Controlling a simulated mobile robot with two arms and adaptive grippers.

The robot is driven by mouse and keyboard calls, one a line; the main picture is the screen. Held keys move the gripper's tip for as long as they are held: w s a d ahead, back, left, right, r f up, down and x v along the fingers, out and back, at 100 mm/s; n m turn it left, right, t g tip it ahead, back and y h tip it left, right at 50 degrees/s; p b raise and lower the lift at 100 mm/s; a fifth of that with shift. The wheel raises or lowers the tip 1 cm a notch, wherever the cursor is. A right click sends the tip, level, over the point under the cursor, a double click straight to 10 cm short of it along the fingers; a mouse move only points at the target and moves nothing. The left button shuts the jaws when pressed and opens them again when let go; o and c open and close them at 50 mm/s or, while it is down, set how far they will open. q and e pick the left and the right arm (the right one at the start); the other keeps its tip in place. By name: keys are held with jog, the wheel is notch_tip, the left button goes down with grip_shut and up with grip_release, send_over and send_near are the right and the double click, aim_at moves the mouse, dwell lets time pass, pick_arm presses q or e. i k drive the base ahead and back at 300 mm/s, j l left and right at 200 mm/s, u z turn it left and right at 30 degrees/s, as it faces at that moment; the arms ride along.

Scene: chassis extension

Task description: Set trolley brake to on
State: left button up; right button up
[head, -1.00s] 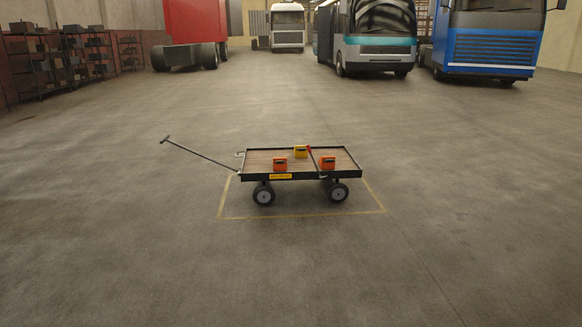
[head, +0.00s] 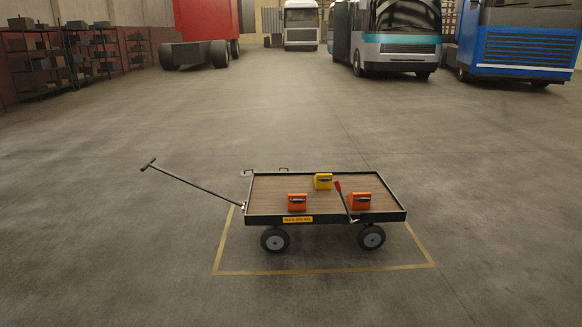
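The trolley (head: 370,217) stands on the floor in the middle of the head view, inside a yellow outlined rectangle. It has a wooden deck with a dark rim, dark wheels and a long pull handle (head: 190,182) slanting up to the left. A lever with a red grip (head: 338,187), which looks like the brake lever, rises at the near right side of the deck and leans a little left. Neither gripper shows in the head view.
The yellow floor outline (head: 320,271) surrounds the trolley. The concrete floor around it is clear. Shelves (head: 95,55) line the back left. A red truck (head: 205,25), a white truck (head: 300,25), a teal-striped vehicle (head: 397,45) and a blue truck (head: 520,45) stand far back.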

aim_at(336, 181)
jog(key=i+z, duration=0.1)
jog(key=i, duration=1)
jog(key=i+j, duration=0.2)
jog(key=i, duration=0.9)
jog(key=l+z, duration=0.05)
